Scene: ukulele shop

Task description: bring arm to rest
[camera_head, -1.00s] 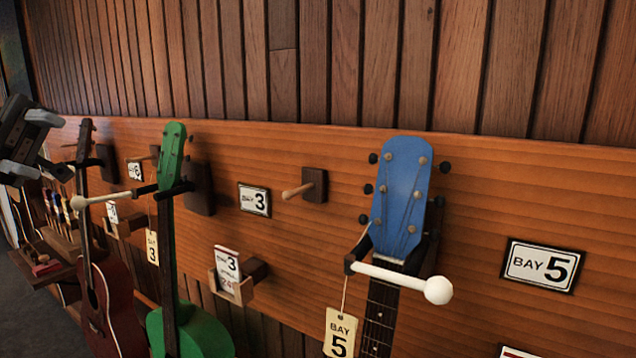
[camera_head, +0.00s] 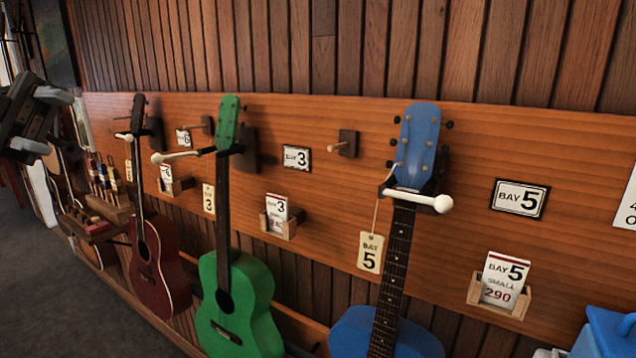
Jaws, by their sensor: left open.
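My left gripper (camera_head: 30,118) is at the far left edge of the head view, dark with grey finger pads. It is open, with nothing seen between its fingers, and hangs in the air in front of the wall, apart from the ukuleles. My right gripper is not in view. A blue ukulele (camera_head: 395,325) hangs by its head on the wall at bay 5, with a tag on a string. A green ukulele (camera_head: 236,300) and a dark red ukulele (camera_head: 158,262) hang to its left.
An empty wooden peg (camera_head: 343,145) sticks out beside the bay 3 sign (camera_head: 297,158). Card holders (camera_head: 500,288) are fixed on the wooden board. A blue object (camera_head: 606,335) stands at the lower right. A shelf with small items (camera_head: 105,205) is at left; grey floor shows below it.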

